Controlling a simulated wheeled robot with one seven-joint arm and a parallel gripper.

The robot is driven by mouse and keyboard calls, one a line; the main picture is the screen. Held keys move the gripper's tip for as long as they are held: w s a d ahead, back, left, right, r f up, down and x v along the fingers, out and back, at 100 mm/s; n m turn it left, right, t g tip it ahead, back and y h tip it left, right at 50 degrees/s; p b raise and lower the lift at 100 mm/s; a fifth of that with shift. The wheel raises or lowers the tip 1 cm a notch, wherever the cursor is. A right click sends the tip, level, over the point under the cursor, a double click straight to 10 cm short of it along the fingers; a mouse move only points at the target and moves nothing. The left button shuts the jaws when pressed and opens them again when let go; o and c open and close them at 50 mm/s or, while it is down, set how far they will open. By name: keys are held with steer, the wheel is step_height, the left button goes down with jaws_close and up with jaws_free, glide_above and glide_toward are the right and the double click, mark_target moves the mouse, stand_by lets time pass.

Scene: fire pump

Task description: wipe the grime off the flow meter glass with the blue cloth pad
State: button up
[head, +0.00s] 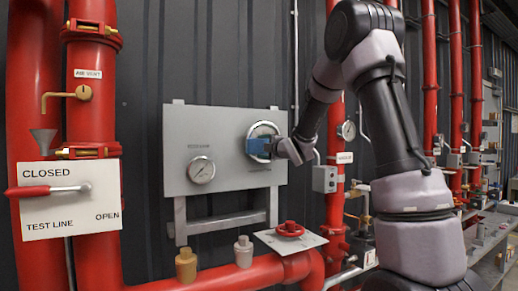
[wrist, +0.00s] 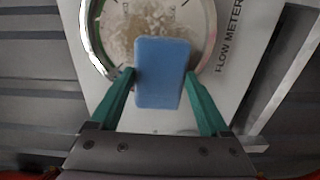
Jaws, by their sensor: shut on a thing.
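The blue cloth pad (wrist: 161,72) is held between the two green fingers of my gripper (wrist: 162,82) in the wrist view. My gripper is shut on it. The flow meter glass (wrist: 122,28) lies behind the pad, with pale brownish grime (wrist: 150,20) showing above and left of it. The pad overlaps the lower right part of the dial; whether it touches the glass I cannot tell. In the head view the pad (head: 257,147) is in front of the flow meter (head: 264,128) on the grey panel (head: 222,122), and my gripper (head: 272,147) comes from the right.
A second gauge (head: 201,169) sits left on the same panel. A red valve wheel (head: 290,229) and two small capped fittings, one brass (head: 186,264) and one pale (head: 243,251), stand below. A red-handled lever (head: 50,190) is far left. Red pipes stand on both sides.

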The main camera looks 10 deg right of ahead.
steer(key=shift+w+d+r, duration=0.9)
steer(key=shift+w+d, duration=0.7)
steer(key=shift+d, duration=3)
steer(key=shift+s+a, duration=0.6)
steer(key=shift+a, duration=1.2)
steer(key=shift+s+a, duration=0.55)
steer(key=shift+a, duration=1.25)
steer(key=shift+s+a, duration=0.6)
steer(key=shift+a, duration=1.2)
steer(key=w+d+r, duration=0.1)
steer(key=w+d, duration=0.2)
steer(key=d, duration=0.8)
steer(key=shift+w+r, duration=0.2)
steer(key=shift+r, duration=0.1)
steer(key=shift+s, duration=0.15)
steer(key=shift+v, duration=2.9)
